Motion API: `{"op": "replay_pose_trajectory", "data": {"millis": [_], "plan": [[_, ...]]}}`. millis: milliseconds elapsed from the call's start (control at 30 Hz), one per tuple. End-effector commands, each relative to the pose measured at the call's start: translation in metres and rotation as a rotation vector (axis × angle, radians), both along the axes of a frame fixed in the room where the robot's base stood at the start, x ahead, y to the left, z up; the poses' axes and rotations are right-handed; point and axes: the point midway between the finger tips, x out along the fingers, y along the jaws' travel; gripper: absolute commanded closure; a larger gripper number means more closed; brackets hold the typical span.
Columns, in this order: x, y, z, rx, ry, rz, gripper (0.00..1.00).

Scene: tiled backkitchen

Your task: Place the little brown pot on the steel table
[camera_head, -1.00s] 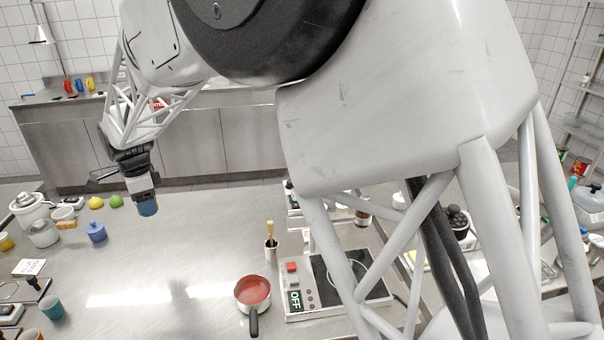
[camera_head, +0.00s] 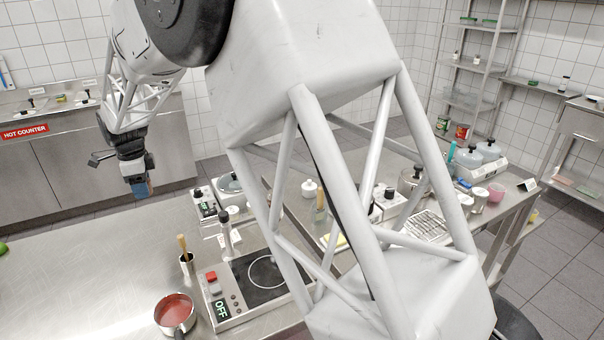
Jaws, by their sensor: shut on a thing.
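My gripper (camera_head: 136,176) is at the left of the view, pointing down, raised above the far edge of the near steel table (camera_head: 75,275). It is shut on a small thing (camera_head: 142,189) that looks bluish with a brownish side. The thing is too small to tell whether it is the little brown pot. No other little brown pot stands out in view.
A pan of red sauce (camera_head: 174,311) and a hob (camera_head: 262,278) marked OFF stand at the near table's front right. A crowded second table (camera_head: 515,205) is at right. The hot counter (camera_head: 70,160) runs along the back left. The near table's left part is mostly bare.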

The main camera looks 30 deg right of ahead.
Motion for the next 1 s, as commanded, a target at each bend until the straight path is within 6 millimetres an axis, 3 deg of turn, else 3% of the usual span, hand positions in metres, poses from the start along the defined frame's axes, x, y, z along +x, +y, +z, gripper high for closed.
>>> {"op": "replay_pose_trajectory", "data": {"millis": [500, 1000], "plan": [[0.033, -0.142, 0.001, 0.0, -0.001, -0.261, 1.0], [0.04, -0.281, 0.0, 0.0, -0.001, -0.51, 1.0]]}}
